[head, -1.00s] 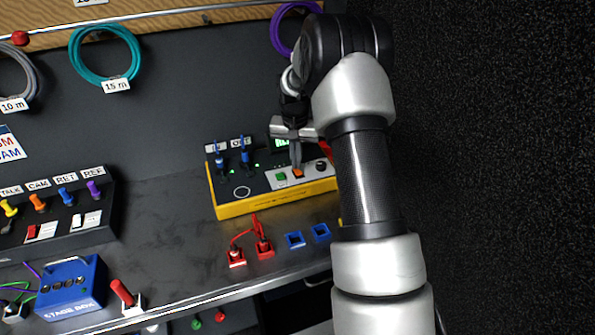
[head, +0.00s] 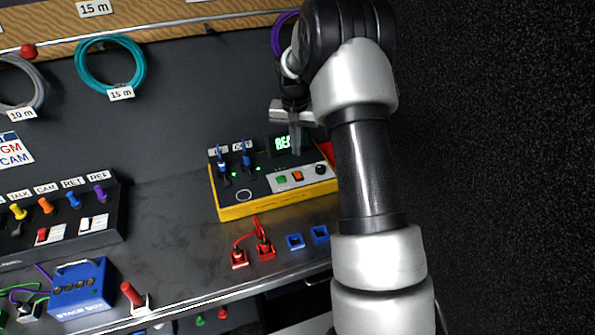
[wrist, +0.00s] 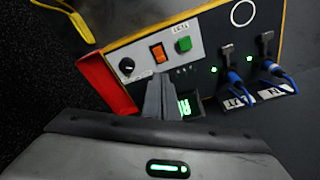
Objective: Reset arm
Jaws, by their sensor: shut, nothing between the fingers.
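My gripper (head: 295,138) is shut and empty in the head view. It is raised above the back of the yellow-and-black tester box (head: 275,207), apart from its buttons. In the wrist view the shut fingers (wrist: 158,98) cover part of the box's green lit display (wrist: 184,107). The display also shows in the head view (head: 283,143), partly hidden by the fingers. An orange switch (head: 298,175), a green button (head: 281,179) and a black knob (head: 320,168) sit on the box's white panel. Two blue plugs (head: 246,161) stand in its sockets at the left.
A red part (wrist: 105,85) adjoins the box near the knob. Red connectors (head: 265,249) and blue square sockets (head: 295,241) lie in front of the box. A connector panel (head: 60,235) and blue stage box (head: 80,285) stand at left. The bench between is clear.

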